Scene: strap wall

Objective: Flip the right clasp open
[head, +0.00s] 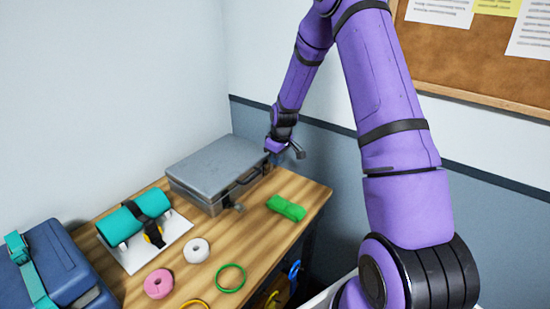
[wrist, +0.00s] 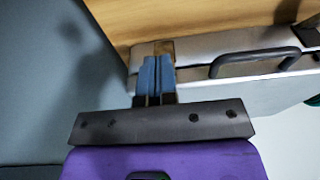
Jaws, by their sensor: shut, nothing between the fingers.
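The grey case (head: 215,165) lies shut on the wooden table, its handle (head: 247,183) on the front side. The right clasp (wrist: 164,46) shows in the wrist view as a brownish plate at the case edge, partly covered by my fingers. Whether it is latched cannot be told. The left clasp (head: 236,207) appears to stick out from the case front. My gripper (wrist: 157,66) is shut and empty, its blue fingertips at the right clasp; contact cannot be told. In the head view my gripper (head: 284,147) is beside the case's right end.
A teal roll (head: 135,217) on a white board, pink (head: 158,284) and white (head: 197,250) rings, and a green hoop (head: 231,278) lie nearer. A wall is close behind my gripper.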

